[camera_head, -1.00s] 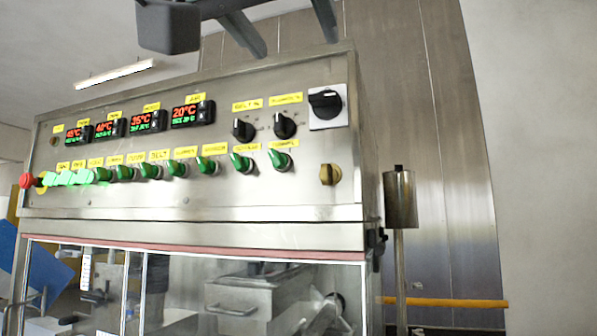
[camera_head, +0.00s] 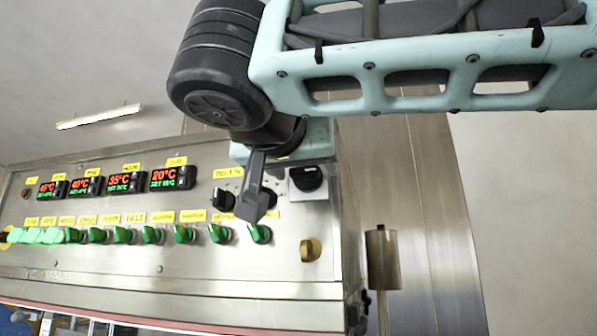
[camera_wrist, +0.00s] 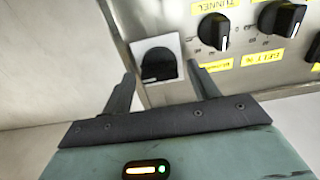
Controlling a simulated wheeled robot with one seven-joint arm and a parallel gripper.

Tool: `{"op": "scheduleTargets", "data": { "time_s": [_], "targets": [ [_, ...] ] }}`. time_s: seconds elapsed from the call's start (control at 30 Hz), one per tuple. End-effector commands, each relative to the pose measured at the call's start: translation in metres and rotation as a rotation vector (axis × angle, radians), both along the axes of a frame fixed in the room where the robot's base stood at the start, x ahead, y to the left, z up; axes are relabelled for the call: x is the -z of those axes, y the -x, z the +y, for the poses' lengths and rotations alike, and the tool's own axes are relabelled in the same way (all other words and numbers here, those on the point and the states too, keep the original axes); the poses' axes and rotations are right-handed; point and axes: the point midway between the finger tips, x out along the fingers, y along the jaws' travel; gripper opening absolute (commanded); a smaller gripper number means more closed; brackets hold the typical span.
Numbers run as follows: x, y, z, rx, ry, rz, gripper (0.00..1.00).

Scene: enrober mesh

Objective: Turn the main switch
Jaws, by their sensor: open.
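A black rotary knob on a white square plate, which looks like the main switch (camera_head: 308,179), sits at the upper right corner of the steel control panel (camera_head: 160,270). It also shows in the wrist view (camera_wrist: 158,64), with a white mark on its face. My gripper (camera_head: 252,205) is in front of the panel, just left of the switch in the head view, hiding part of a black knob. In the wrist view my open gripper (camera_wrist: 160,76) has one finger on each side of the switch in the picture. The fingers look empty and apart from the knob; the remaining gap is unclear.
Black knobs (camera_wrist: 214,32) with yellow labels stand beside the switch. Red-green displays (camera_head: 172,178) are left. A metal cylinder on a post (camera_head: 382,258) stands right of the panel.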

Motion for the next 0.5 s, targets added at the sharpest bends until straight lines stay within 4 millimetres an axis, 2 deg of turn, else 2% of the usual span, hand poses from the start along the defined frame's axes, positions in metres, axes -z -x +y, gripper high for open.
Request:
{"op": "scheduleTargets", "data": {
  "time_s": [0.07,0.1,0.23,0.27,0.5],
  "targets": [
    [0.0001,0.0002,0.0002,0.0,0.0,0.0,0.6],
    [0.0001,0.0002,0.0002,0.0,0.0,0.0,0.54],
    [0.0001,0.0002,0.0002,0.0,0.0,0.0,0.18],
    [0.0001,0.0002,0.0002,0.0,0.0,0.0,0.15],
    [0.0003,0.0002,0.0002,0.0,0.007,0.002,0.15]
  ]
}}
